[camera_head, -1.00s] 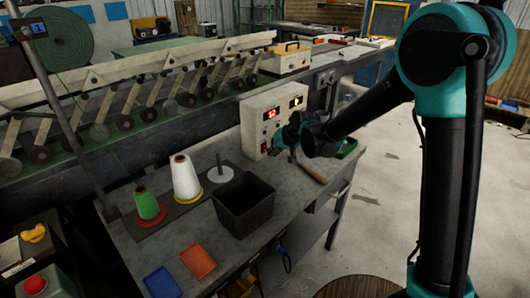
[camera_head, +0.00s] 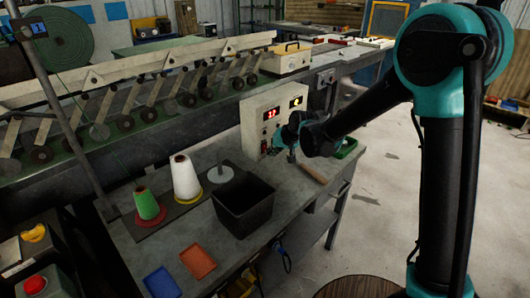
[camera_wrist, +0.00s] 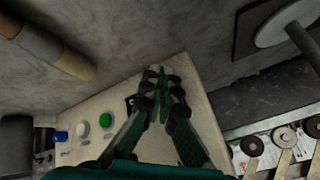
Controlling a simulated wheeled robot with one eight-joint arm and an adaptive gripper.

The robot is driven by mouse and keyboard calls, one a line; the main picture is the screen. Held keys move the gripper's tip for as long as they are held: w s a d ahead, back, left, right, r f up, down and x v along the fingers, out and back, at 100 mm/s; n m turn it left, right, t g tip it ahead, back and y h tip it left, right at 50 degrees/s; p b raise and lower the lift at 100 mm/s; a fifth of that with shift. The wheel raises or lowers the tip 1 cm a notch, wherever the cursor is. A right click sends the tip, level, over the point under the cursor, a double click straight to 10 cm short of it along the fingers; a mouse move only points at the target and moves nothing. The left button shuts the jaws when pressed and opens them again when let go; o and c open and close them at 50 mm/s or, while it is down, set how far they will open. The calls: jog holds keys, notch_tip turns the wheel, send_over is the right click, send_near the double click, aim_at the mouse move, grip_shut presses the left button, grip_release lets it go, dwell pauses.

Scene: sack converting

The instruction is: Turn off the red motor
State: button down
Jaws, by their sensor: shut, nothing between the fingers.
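A pale control box (camera_head: 256,122) stands at the back of the grey workbench, with a lit red display (camera_head: 270,114), a yellow light (camera_head: 297,102) and a small red switch (camera_head: 264,147) low on its front. In the wrist view my closed fingertips (camera_wrist: 158,70) lie over the box's pale face (camera_wrist: 90,150). A green button (camera_wrist: 106,120), a white button (camera_wrist: 82,129) and a blue knob (camera_wrist: 61,136) show to their left. My fingers hide part of the panel. Contact cannot be told.
A black bin (camera_head: 243,207), a green cone (camera_head: 148,205) and a white cone (camera_head: 185,178) stand on the workbench (camera_head: 225,255). Blue (camera_head: 161,283) and orange (camera_head: 198,262) trays lie in front. A red button (camera_head: 35,285) is at lower left.

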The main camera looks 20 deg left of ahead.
jog(key=shift+w+a, duration=0.1)
jog(key=shift+a, duration=0.1)
jog(key=shift+w+a, duration=0.1)
jog(key=shift+a, duration=0.2)
dwell(0.6)
dwell(0.3)
jog(key=shift+s+d, duration=0.25)
jog(key=shift+d, duration=0.45)
jog(key=shift+s+d+r, duration=0.1)
jog(key=shift+s+d, duration=0.25)
jog(key=shift+d, duration=0.4)
jog(key=shift+s+d+r, duration=0.15)
jog(key=shift+s+d, duration=0.15)
jog(key=shift+d, duration=0.5)
jog(key=shift+s+d+r, duration=0.1)
jog(key=shift+s+d, duration=0.25)
jog(key=shift+d, duration=0.4)
